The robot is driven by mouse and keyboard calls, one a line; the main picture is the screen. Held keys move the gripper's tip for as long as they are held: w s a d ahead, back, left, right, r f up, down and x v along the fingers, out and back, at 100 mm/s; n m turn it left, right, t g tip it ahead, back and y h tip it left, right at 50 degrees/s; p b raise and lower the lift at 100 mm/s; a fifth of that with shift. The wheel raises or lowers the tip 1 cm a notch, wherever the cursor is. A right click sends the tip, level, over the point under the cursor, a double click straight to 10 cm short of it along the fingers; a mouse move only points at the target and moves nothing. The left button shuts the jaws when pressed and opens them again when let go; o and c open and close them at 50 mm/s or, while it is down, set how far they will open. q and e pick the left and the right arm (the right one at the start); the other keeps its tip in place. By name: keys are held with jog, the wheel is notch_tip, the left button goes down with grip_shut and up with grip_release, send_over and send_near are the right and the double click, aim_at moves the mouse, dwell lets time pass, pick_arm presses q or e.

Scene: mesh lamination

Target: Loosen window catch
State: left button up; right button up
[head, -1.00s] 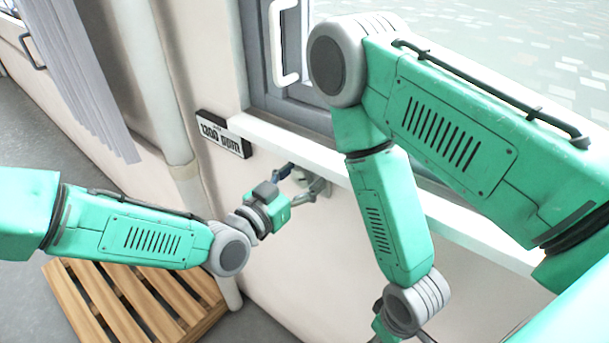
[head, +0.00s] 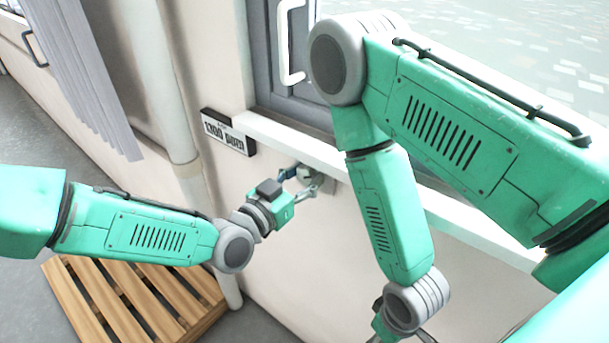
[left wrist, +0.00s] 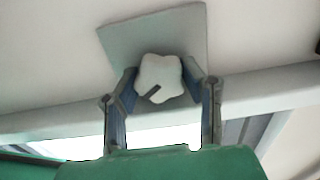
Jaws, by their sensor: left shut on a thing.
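The window catch shows in the left wrist view as a pale, lobed knob (left wrist: 158,78) with a dark slot mark. It sits on a square grey plate (left wrist: 150,35). My left gripper (left wrist: 160,86) has one finger on each side of the knob and is shut on it. In the head view my left gripper (head: 302,177) reaches the knob on the wall below the white sill, where the fingers partly hide it. The plate also shows there (head: 326,186).
The window frame (head: 262,60) with a white handle (head: 290,45) stands above the white sill (head: 290,142). A black-and-white sign (head: 228,132) is left of the knob. A wooden pallet (head: 130,300) lies on the floor. My right arm crosses in front of the sill.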

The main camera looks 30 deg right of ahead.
pick_arm(q)
jog(key=n+b, duration=0.4)
jog(key=shift+w+a+f, duration=0.1)
jog(key=shift+w+f, duration=0.05)
jog(key=shift+f, duration=0.15)
jog(key=shift+r+n+b, duration=0.15)
jog(key=shift+n+b, duration=0.5)
jog(key=shift+n, duration=0.25)
jog(key=o, duration=1.2)
jog(key=shift+c, duration=0.2)
